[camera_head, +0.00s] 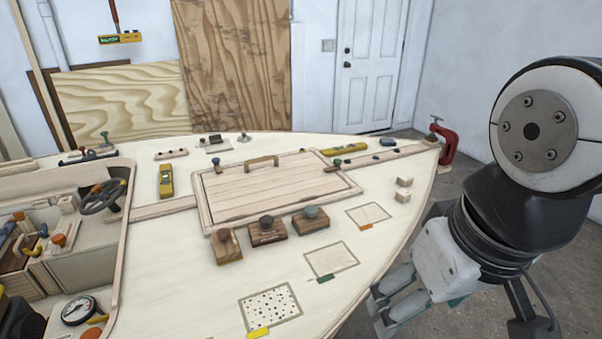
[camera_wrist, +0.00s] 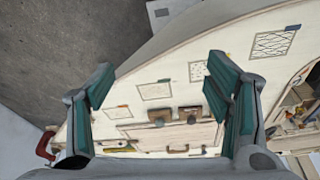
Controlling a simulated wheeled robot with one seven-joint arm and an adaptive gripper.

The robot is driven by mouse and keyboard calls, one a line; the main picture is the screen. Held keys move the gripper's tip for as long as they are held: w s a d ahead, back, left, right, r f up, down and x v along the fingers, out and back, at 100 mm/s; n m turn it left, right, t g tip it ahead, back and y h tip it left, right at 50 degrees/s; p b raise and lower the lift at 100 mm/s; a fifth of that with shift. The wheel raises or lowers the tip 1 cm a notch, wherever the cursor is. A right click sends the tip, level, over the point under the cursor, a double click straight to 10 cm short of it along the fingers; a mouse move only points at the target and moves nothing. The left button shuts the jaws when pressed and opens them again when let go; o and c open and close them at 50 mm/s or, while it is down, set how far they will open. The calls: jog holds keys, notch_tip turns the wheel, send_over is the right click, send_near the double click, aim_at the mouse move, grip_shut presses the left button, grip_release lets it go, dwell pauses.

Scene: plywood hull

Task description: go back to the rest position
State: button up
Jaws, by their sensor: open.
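My gripper (camera_head: 388,301) is at the right of the head view, beside the hull's right edge. In the wrist view its two green-padded fingers (camera_wrist: 166,92) stand wide apart, with nothing between them but the deck seen beyond. The plywood deck (camera_head: 400,190) lies to its left in the head view, and no contact with it can be made out. Part of the fingers is cut off or hidden behind my wrist in the head view.
Three wooden blocks with knobs (camera_head: 267,231) stand before the closed hatch (camera_head: 270,185). Marked squares (camera_head: 332,259) lie along the deck's near side. A red clamp (camera_head: 445,141) grips the bow. An open cockpit with a steering wheel (camera_head: 103,197) is at left. Grey floor lies right of the hull.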

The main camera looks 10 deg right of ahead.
notch_tip(320, 180, up, 7)
jog(key=t+p, duration=0.1)
jog(key=p, duration=0.5)
jog(key=shift+r, duration=0.15)
dwell(0.7)
